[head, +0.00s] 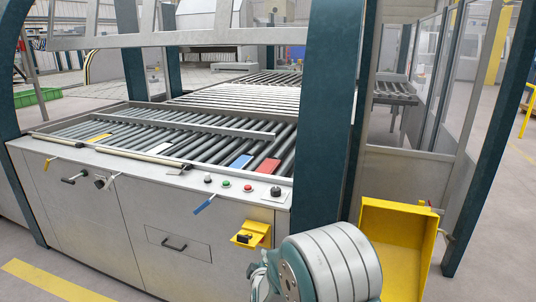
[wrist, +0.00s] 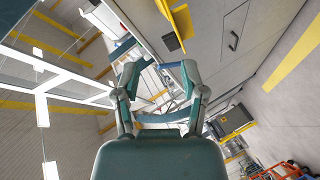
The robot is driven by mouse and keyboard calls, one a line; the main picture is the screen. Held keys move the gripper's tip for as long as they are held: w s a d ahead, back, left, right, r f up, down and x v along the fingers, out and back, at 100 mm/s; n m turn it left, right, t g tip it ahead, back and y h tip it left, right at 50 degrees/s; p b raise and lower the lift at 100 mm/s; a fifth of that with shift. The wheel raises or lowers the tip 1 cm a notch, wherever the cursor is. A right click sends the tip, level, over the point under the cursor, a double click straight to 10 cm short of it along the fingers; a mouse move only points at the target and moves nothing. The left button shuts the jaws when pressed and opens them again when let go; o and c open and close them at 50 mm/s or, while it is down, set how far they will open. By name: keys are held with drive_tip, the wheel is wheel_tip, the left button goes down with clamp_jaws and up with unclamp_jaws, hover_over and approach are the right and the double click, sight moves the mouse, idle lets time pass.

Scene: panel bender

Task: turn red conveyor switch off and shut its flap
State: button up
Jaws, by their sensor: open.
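A yellow housing (head: 257,232) with a small dark part (head: 243,238) sticks out of the cabinet front in the head view. I cannot tell whether this is the task's switch and flap, or how it is set. In the wrist view, yellow parts (wrist: 171,26) stand out from a grey cabinet face, above and right of my gripper (wrist: 160,75). My gripper is open, with nothing between its fingers. In the head view my gripper (head: 258,278) is low, below the yellow housing and apart from it, partly hidden by my arm.
The cabinet top carries a red button (head: 248,188), a green button (head: 226,184) and black knobs. A blue lever (head: 204,204) hangs in front. A yellow open box (head: 398,240) stands right, beside a dark teal post (head: 326,110). Rollers (head: 200,135) stretch behind.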

drive_tip(key=s+d+r+m+g, duration=0.5)
drive_tip(key=s+d+r+m, duration=0.3)
drive_tip(key=s+r, duration=0.65)
drive_tip(key=s+d+r+m+g, duration=0.1)
drive_tip(key=s+d+m, duration=0.1)
drive_tip(key=s, duration=0.5)
drive_tip(key=s+d+r+m+g+h, duration=0.1)
drive_tip(key=s+d, duration=0.3)
drive_tip(key=s, duration=0.3)
drive_tip(key=s+d+r+m+g, duration=0.2)
drive_tip(key=s+d, duration=0.1)
drive_tip(key=s, duration=0.5)
drive_tip(key=shift+d+m+h, duration=0.3)
drive_tip(key=shift+d, duration=0.05)
